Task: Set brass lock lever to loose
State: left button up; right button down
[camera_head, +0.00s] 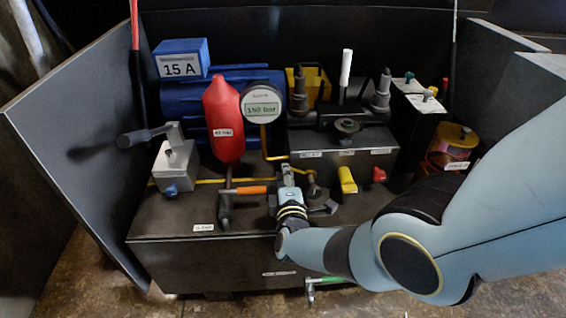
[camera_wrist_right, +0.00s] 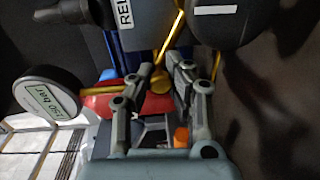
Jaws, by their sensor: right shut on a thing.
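My right gripper (camera_head: 287,172) reaches in from the right to the front middle of the compactor's hydraulic bench. In the right wrist view its two fingers (camera_wrist_right: 161,68) are closed in around a small brass-coloured part with a rounded end, which I take to be the brass lock lever (camera_wrist_right: 159,82). The fingers hide part of it, and its exact angle cannot be told. In the head view the gripper covers that spot. My left gripper is not in view.
An orange-handled valve (camera_head: 250,190) is close left of the gripper. A red accumulator (camera_head: 222,115) and a pressure gauge (camera_head: 263,106) stand behind. A yellow knob (camera_head: 347,180) and a red knob (camera_head: 379,174) are to the right. Dark panels (camera_head: 65,120) enclose the sides.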

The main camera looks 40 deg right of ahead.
jog(key=shift+a+f+n+b, duration=0.25)
jog(key=shift+f+n+b, duration=0.1)
jog(key=shift+f+n, duration=0.45)
jog(key=shift+w+a+f+n+b, duration=0.1)
jog(key=shift+f+n+b, duration=0.45)
jog(key=shift+n, duration=0.35)
jog(key=shift+f+n, duration=0.2)
jog(key=shift+n, duration=0.1)
jog(key=shift+h, duration=0.3)
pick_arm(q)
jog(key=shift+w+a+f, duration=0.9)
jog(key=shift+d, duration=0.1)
